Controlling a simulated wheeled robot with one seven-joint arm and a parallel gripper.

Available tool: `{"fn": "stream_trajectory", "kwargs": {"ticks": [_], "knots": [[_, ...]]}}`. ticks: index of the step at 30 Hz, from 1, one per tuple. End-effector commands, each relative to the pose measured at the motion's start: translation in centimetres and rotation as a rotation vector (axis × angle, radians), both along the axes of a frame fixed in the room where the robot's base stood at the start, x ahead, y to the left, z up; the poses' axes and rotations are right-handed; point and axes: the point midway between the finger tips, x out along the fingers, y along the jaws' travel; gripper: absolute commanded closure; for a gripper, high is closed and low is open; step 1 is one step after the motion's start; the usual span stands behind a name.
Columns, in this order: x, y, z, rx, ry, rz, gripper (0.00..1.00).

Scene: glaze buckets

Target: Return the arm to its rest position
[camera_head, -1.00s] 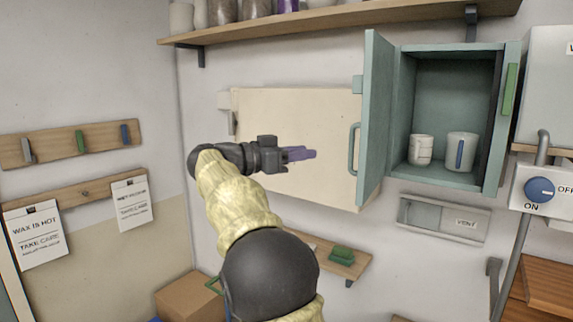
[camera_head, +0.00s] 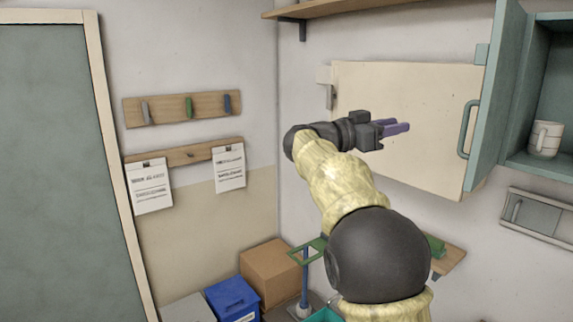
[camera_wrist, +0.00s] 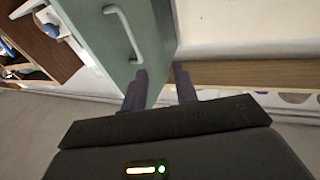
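My arm is raised and bent in the head view, with my gripper (camera_head: 405,128) held out to the right in front of the cream wall panel (camera_head: 400,90). Its two purple fingers are apart with nothing between them. The wrist view also shows my gripper (camera_wrist: 160,78) with a clear gap between the fingers. The open teal cabinet door (camera_head: 499,85) is right of the fingertips in the head view. The door also shows behind the fingers in the wrist view (camera_wrist: 98,22). Whether the fingers are clear of the door is hard to tell there.
A white mug (camera_head: 544,139) stands in the open cabinet. A wooden shelf (camera_head: 345,5) is above. A small ledge (camera_head: 450,262) is behind my arm. A cardboard box (camera_head: 270,270) and a blue bin (camera_head: 232,298) stand low in the corner. Open space lies left of my arm.

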Motion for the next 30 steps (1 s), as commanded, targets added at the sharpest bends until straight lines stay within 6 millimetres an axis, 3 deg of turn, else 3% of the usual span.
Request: {"fn": "stream_trajectory", "kwargs": {"ticks": [4, 8, 14, 17, 23, 30], "knots": [[2.9, 0.0, -2.6, -0.104, -0.014, 0.242, 0.71], [5.2, 1.4, -6.2, -0.132, 0.019, 0.490, 0.71], [6.1, 5.0, -15.4, -0.046, 0.163, 0.855, 0.71], [4.9, 6.9, -21.2, 0.050, 0.272, 1.004, 0.71], [-0.1, 9.7, -32.0, 0.280, 0.509, 1.189, 0.71], [-9.6, 11.3, -43.2, 0.572, 0.813, 1.249, 0.71]]}}
